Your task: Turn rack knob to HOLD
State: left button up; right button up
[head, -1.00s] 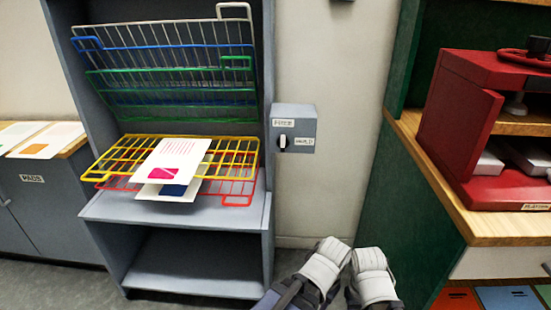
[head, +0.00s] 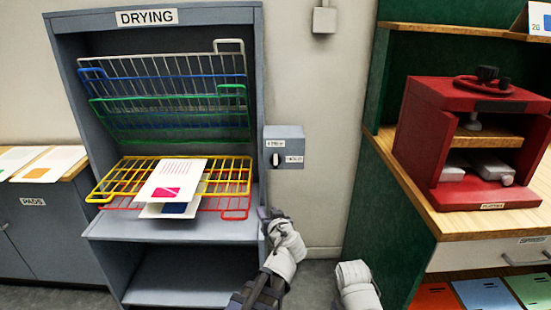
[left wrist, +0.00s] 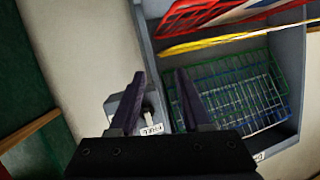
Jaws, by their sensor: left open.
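The rack knob (head: 276,159) is a small dark dial with a pale pointer on a grey box (head: 297,133) at the right side of the drying rack. Its pointer stands about upright, toward the upper label; the HOLD label (head: 294,159) is to its right. My left gripper (head: 268,212) is below the box, apart from the knob. In the left wrist view the open left gripper (left wrist: 159,75) has nothing between its fingers, and the knob (left wrist: 149,112) shows beyond them, partly hidden. My right forearm shows at the bottom; its gripper is out of view.
The grey drying rack (head: 255,90) stands to the left, with wire shelves raised above and a yellow shelf (head: 120,172) lowered, prints (head: 172,178) lying on it. A wooden counter (head: 450,222) with a red press (head: 425,130) is at right. Bare wall lies between.

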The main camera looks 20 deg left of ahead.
aim_at(276, 163)
pick_arm(q)
jog(key=w+d+r+m+t+h+p, duration=0.1)
jog(key=w+r+t+h+p, duration=0.1)
jog(key=w+r+t, duration=0.5)
jog(key=shift+w+a+r+g, duration=0.35)
jog(key=shift+w+r, duration=0.05)
jog(key=shift+w, duration=0.55)
jog(key=shift+w+a+r+g, duration=0.3)
jog(key=shift+w+r, duration=0.05)
jog(key=shift+w, duration=0.55)
jog(key=shift+w+a+r+g, duration=0.35)
jog(key=shift+w+r, duration=0.05)
jog(key=shift+w, duration=0.55)
jog(key=shift+s, duration=0.1)
grip_shut()
